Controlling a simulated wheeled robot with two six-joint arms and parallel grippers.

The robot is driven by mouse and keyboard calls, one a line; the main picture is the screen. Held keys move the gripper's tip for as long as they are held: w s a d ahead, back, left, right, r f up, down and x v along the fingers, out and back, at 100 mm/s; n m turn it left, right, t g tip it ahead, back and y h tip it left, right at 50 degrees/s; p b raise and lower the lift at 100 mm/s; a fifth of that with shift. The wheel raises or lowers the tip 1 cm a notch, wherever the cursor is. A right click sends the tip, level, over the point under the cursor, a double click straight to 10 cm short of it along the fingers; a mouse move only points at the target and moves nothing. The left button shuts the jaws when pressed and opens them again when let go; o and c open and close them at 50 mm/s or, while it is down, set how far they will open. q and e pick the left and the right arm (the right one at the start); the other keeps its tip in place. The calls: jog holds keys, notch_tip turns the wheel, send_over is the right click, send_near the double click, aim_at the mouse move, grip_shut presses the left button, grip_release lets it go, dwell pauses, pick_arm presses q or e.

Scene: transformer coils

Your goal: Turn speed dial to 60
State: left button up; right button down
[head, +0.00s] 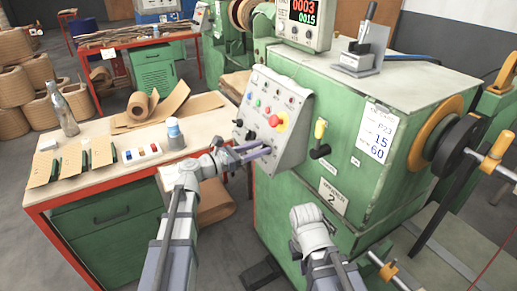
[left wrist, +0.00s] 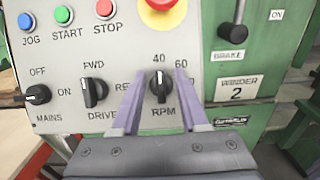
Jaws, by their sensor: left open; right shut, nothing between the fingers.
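The speed dial (left wrist: 161,86) is a black knob marked RPM on the grey control panel (head: 262,88). In the left wrist view it stands about upright, near the 40 mark, with 60 to its upper right. My left gripper (left wrist: 163,95) is open, with one purple finger on each side of the dial. I cannot tell whether the fingers touch it. In the head view my left gripper (head: 256,151) reaches the panel's lower part. My right arm shows lower right of it; its fingers are not visible.
The drive knob (left wrist: 94,92) and mains knob (left wrist: 38,95) sit left of the dial. A red emergency button (left wrist: 160,10) is above, and the brake lever (left wrist: 234,30) is upper right. A card (head: 377,133) reads P23, 15, 60. A workbench (head: 100,200) stands left.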

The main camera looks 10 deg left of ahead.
pick_arm(q)
grip_shut()
dwell(0.5)
jog(key=m+g, duration=0.1)
jog(key=m, duration=0.1)
jog(key=m+g+h, duration=0.1)
jog(key=m, duration=0.2)
jog(key=shift+p, duration=0.3)
jog(key=m+g, duration=0.1)
jog(key=m, duration=0.2)
jog(key=m+g+p, duration=0.1)
jog(key=m, duration=0.1)
jog(key=shift+s+d+m+h, duration=0.1)
jog(key=shift+m+h, duration=0.2)
jog(key=shift+m, duration=0.1)
jog(key=shift+f+m+g, duration=0.1)
jog(key=shift+m+g, duration=0.2)
grip_release()
